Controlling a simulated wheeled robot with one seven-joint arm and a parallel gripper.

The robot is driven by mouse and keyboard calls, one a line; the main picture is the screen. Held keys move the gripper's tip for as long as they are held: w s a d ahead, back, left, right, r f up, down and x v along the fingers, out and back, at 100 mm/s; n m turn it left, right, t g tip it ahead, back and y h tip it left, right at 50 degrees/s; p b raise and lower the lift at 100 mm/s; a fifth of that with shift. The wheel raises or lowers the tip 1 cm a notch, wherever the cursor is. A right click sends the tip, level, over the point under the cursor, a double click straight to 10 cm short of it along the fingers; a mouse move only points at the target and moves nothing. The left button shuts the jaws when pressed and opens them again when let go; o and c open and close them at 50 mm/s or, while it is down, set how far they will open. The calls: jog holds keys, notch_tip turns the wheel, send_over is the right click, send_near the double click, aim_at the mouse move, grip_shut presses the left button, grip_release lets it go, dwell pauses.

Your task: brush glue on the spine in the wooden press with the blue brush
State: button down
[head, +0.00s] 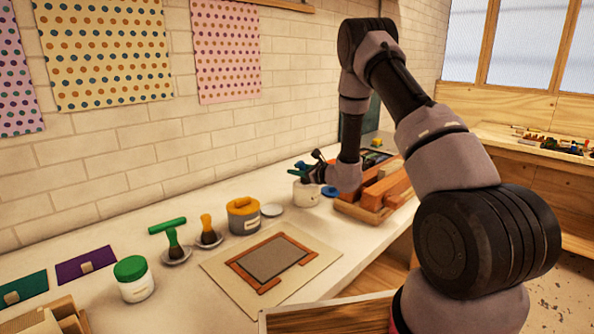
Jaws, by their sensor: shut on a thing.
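My gripper (318,170) is at the far part of the bench, above an open white pot (304,197). It is shut on the blue brush (302,166), whose blue handle shows at the jaws. The bristle end is hidden, so I cannot tell whether it is inside the pot. A blue lid (330,191) lies just right of the pot. The wooden press (366,213), with reddish-brown blocks, stands right of the gripper, partly behind my arm. The spine in it is not clearly visible.
A green brush (172,240) and a yellow brush (207,228) stand on small dishes. A yellow-topped pot (243,216), a green-lidded jar (133,278) and a board with a brown frame (272,258) are nearer. A pale disc (271,210) lies by the wall.

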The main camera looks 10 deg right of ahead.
jog(key=shift+f, duration=0.5)
dwell(0.8)
jog(key=shift+r, duration=0.1)
notch_tip(320, 180, up, 7)
dwell(0.8)
dwell(0.3)
jog(key=s+d+r+m+t+h, duration=0.2)
jog(key=s+d+r+m+h, duration=0.3)
jog(key=s+d, duration=0.7)
jog(key=w+d+r+n+y, duration=0.1)
jog(key=w+d+r+n, duration=0.25)
jog(key=d, duration=0.35)
jog(key=w+d+r+n, duration=0.2)
jog(key=w+d+r, duration=0.15)
jog(key=d, duration=0.45)
jog(key=shift+w+a+f, duration=0.1)
jog(key=shift+w+f, duration=0.05)
jog(key=shift+f, duration=1.1)
jog(key=shift+w+a+f, duration=0.1)
jog(key=shift+f, duration=1.1)
jog(key=shift+w+a+y, duration=0.1)
jog(key=shift+a+y, duration=0.05)
jog(key=shift+y, duration=0.25)
